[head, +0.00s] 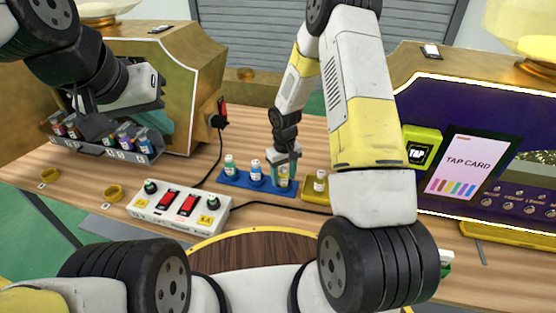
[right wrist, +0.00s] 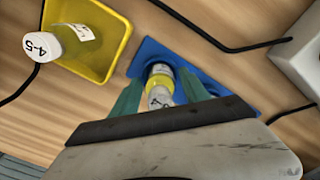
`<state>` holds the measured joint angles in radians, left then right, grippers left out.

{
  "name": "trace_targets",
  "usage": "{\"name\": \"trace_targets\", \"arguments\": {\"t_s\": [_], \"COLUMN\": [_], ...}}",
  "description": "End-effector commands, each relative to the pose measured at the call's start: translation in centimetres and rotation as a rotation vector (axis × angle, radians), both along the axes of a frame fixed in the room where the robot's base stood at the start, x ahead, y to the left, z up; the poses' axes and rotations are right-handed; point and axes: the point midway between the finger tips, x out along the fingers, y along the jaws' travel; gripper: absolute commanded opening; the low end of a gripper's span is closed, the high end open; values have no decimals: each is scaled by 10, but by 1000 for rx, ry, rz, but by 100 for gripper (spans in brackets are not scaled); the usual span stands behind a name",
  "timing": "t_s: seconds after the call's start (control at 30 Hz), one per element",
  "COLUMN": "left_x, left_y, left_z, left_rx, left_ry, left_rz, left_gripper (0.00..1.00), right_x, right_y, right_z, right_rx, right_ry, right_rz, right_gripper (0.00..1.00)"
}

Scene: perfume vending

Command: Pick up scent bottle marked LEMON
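Several small white-capped bottles stand in a row on a blue tray (head: 235,183) at the middle of the counter. My right gripper (head: 284,160) points down over the tray's right end, at the rightmost bottle (head: 283,181). In the right wrist view my right gripper (right wrist: 162,90) has its green fingers on either side of this bottle (right wrist: 160,80), with a narrow gap seeming to show at each side. The bottle has a yellow band; no LEMON lettering is readable.
A yellow tray (head: 308,190) holding one bottle (head: 320,181) is right of the blue tray. A switch box (head: 180,205) with red switches stands in front left. The grey rack (head: 110,148) holds several coloured bottles. Black cables cross the counter. A card reader panel (head: 468,162) stands right.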

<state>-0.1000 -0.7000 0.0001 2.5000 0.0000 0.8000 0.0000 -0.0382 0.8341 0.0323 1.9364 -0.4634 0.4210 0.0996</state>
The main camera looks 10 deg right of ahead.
Motion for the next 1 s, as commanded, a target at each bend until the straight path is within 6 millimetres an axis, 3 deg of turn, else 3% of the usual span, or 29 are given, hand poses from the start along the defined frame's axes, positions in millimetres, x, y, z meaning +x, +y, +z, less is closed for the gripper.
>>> {"name": "trace_targets", "arguments": {"t_s": [0.03,0.2,0.27,0.63,0.9,1.0], "left_x": [0,0,0,0,0,0], "left_y": [0,0,0,0,0,0], "left_z": [0,0,0,0,0,0], "left_rx": [0,0,0,0,0,0], "left_ry": [0,0,0,0,0,0], "left_rz": [0,0,0,0,0,0], "left_gripper": [0,0,0,0,0,0], "right_x": [0,0,0,1,1,-21], "right_y": [0,0,0,0,0,-2], "right_z": [0,0,0,5,37,38], "right_rx": [0,0,0,1,1,-1], "right_ry": [0,0,0,-2,-4,3], "right_rz": [0,0,0,-1,-1,2], "right_gripper": [41,8,0,0,0,0]}}
